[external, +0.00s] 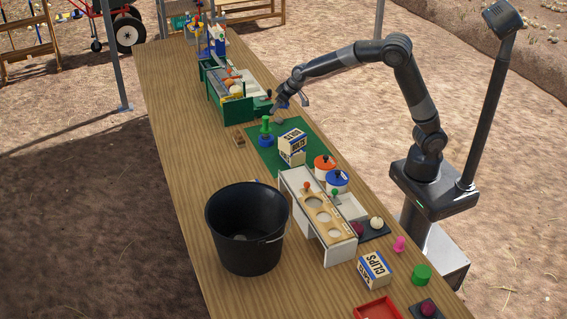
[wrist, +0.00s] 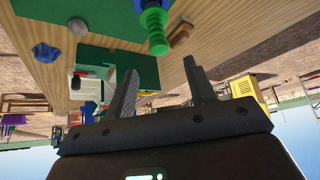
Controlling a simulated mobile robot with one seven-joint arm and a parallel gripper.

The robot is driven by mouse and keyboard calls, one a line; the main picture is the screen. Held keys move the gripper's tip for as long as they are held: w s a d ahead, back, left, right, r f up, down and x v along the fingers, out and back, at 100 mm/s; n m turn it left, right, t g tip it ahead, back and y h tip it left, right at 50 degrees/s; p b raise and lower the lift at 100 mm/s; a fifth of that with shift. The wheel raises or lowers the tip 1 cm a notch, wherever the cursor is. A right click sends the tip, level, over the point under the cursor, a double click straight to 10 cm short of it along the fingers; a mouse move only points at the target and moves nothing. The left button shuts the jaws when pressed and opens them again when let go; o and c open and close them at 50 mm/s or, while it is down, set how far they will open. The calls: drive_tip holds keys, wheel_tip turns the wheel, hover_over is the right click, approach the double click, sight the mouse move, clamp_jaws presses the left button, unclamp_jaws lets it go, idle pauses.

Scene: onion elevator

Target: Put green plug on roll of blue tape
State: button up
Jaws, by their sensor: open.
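The green plug (external: 266,125) stands upright on the roll of blue tape (external: 266,141), near the left edge of the green mat. In the wrist view, which looks upside down, the green plug (wrist: 154,28) meets the blue tape (wrist: 141,5) at the top edge. My gripper (external: 290,103) is above the table, to the upper right of the plug in the external view. Its two fingers (wrist: 159,68) are spread with nothing between them, and the plug is beyond the tips, apart from them.
A green box (external: 232,109) with small items stands behind the tape. A white and blue carton (external: 292,146) is on the mat (external: 262,158), close to the tape. A small wooden block (external: 239,140) lies to the left. A black bucket (external: 246,228) stands nearer the camera.

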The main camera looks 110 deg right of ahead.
drive_tip(key=s+a+r+n+y, duration=0.1)
drive_tip(key=s+a+r+n, duration=0.15)
drive_tip(key=a, duration=0.65)
drive_tip(key=s+a+r+n+t+y, duration=0.1)
drive_tip(key=s+a+r+y, duration=0.2)
drive_tip(key=a, duration=0.7)
drive_tip(key=s+a+r+n, duration=0.1)
drive_tip(key=s+a+r, duration=0.1)
drive_tip(key=a+r, duration=0.5)
drive_tip(key=s+a+f+n, duration=0.2)
drive_tip(key=s+a+n, duration=0.2)
drive_tip(key=s+a, duration=1.2)
drive_tip(key=shift+s+f+y, duration=0.2)
drive_tip(key=shift+s+y, duration=0.1)
drive_tip(key=shift+s, duration=0.5)
